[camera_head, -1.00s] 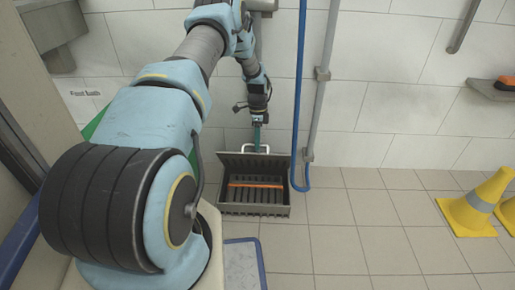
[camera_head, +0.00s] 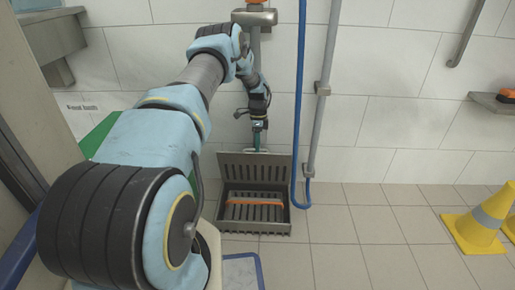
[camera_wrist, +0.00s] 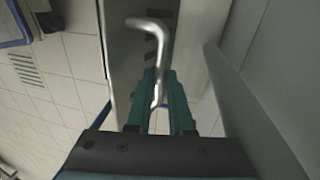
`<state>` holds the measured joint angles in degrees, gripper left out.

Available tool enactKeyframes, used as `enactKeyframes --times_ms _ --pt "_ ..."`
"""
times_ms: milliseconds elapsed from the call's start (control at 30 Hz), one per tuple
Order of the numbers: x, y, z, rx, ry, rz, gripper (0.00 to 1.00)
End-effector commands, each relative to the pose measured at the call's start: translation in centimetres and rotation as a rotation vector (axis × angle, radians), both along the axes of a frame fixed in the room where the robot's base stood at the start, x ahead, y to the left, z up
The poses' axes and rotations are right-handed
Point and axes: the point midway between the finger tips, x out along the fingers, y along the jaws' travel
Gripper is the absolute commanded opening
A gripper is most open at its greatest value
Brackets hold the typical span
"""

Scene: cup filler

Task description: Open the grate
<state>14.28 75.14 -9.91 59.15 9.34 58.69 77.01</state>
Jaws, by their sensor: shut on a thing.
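The grate (camera_head: 240,167) is a dark slotted metal lid standing raised, nearly upright, at the back of a metal box (camera_head: 254,228) on the floor by the wall. An orange strip (camera_head: 254,202) lies across the slotted inside of the box. My gripper (camera_head: 257,148) is at the top edge of the grate. In the wrist view, my gripper's green fingers (camera_wrist: 160,100) are shut on the grate's bent metal handle (camera_wrist: 157,42). The handle is mostly hidden behind the gripper in the head view.
A blue hose (camera_head: 299,110) and a grey pipe (camera_head: 322,100) run down the wall just right of the box. Yellow cones (camera_head: 474,228) stand at the far right. The tiled floor between is clear.

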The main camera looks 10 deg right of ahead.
Motion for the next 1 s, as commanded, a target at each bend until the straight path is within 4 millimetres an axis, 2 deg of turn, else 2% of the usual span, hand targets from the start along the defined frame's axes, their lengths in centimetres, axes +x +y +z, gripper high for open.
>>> enactKeyframes --times_ms 100,133,367,767,1000 --pt "-0.3 0.3 -0.6 0.006 0.008 0.0 0.0" --pt "-0.3 0.3 -0.6 0.006 0.008 0.0 0.23" --pt "-0.2 0.2 -0.3 0.003 0.005 0.0 0.49" --pt "-0.3 0.1 0.0 0.002 0.003 0.0 0.49" --pt "-2.7 0.6 0.1 0.002 0.004 -0.001 0.49"
